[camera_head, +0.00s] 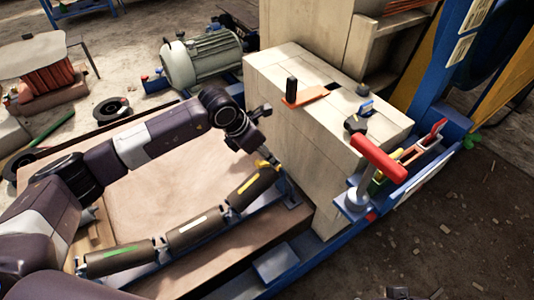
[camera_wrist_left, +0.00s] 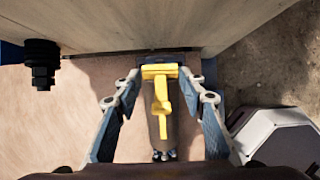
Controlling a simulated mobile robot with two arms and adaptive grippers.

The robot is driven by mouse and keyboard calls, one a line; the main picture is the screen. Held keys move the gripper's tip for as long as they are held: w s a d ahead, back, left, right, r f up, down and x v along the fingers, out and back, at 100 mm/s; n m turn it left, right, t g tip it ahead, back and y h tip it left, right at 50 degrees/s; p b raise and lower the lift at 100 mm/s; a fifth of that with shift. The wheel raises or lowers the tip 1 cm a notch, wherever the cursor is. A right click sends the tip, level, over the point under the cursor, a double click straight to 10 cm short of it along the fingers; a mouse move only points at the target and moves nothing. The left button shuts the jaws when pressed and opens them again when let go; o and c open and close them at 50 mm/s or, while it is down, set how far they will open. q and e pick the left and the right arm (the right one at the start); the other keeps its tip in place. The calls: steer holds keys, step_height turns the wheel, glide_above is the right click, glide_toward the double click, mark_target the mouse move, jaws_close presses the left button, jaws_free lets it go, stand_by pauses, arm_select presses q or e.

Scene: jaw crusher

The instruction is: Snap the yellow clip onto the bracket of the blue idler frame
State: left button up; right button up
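The yellow clip (camera_head: 266,158) is at the tip of my left gripper (camera_head: 262,150), near the upper end of the idler rollers. In the left wrist view the clip (camera_wrist_left: 160,72) sits between the two fingertips of my left gripper (camera_wrist_left: 160,80), which close on its sides. Its narrow stem points toward the camera. The blue idler frame (camera_head: 290,199) carries dark rollers (camera_head: 197,231) in a slanting row beside the pale crusher block. Its bracket cannot be told clearly; the gripper and clip cover part of that end.
The pale crusher block (camera_head: 325,165) rises close to my left gripper; its wall (camera_wrist_left: 140,20) fills the top of the wrist view. A dark bolt (camera_wrist_left: 41,62) protrudes there. A red-handled part (camera_head: 378,157) stands at right. A motor (camera_head: 202,58) is behind.

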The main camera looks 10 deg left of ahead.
arm_select(q)
steer(key=shift+a+r, duration=0.15)
steer(key=shift+r, duration=0.15)
steer(key=v, duration=1.1)
steer(key=shift+s+r, duration=0.15)
